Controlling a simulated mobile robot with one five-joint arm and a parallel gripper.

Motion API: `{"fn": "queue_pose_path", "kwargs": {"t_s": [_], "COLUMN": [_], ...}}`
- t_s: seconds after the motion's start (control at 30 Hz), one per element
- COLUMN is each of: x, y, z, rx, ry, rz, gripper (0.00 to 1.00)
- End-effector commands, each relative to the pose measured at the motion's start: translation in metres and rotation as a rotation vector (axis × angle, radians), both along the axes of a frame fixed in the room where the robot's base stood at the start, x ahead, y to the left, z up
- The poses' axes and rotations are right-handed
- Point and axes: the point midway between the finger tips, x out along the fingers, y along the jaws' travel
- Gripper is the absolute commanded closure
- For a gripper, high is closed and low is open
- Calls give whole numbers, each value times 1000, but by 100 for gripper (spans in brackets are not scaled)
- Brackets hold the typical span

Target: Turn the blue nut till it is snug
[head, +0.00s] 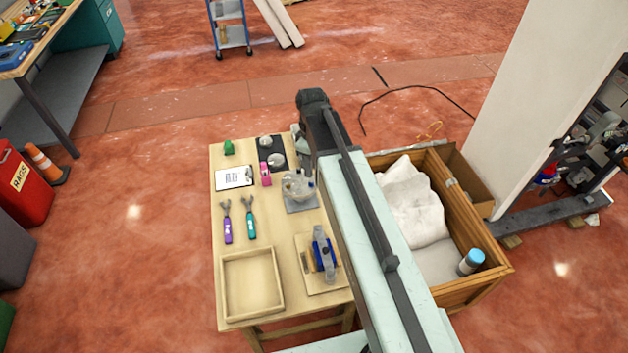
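A pale, partly clear assembly (297,187) stands on a small grey plate (302,205) near the right edge of the wooden table. A small dark blue spot shows at its right side, too small to tell whether it is the blue nut. My arm reaches away over the table's right edge and bends down at its far end, close to the assembly. My gripper cannot be made out there, nor what its fingers touch. A larger blue piece (323,254) with a grey body sits on a light board (303,240) nearer the front.
The table holds an empty wooden tray (228,317), purple pliers (227,225), teal pliers (250,223), a white card (233,177), a pink item (265,174), a green item (229,147) and a black mat (264,142). A wooden crate (487,283) stands right of my arm.

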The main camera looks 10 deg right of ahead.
Motion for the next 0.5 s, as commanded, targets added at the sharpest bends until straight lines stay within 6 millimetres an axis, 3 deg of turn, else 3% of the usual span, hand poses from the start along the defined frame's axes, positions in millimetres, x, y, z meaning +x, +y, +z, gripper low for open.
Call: {"fn": "queue_pose_path", "kwargs": {"t_s": [0.17,0.5], "x": [-1,-1], "y": [-1,-1], "z": [-12,-69], "rx": [0,0], "ry": [0,0], "rz": [-4,-7], "gripper": [63,63]}}
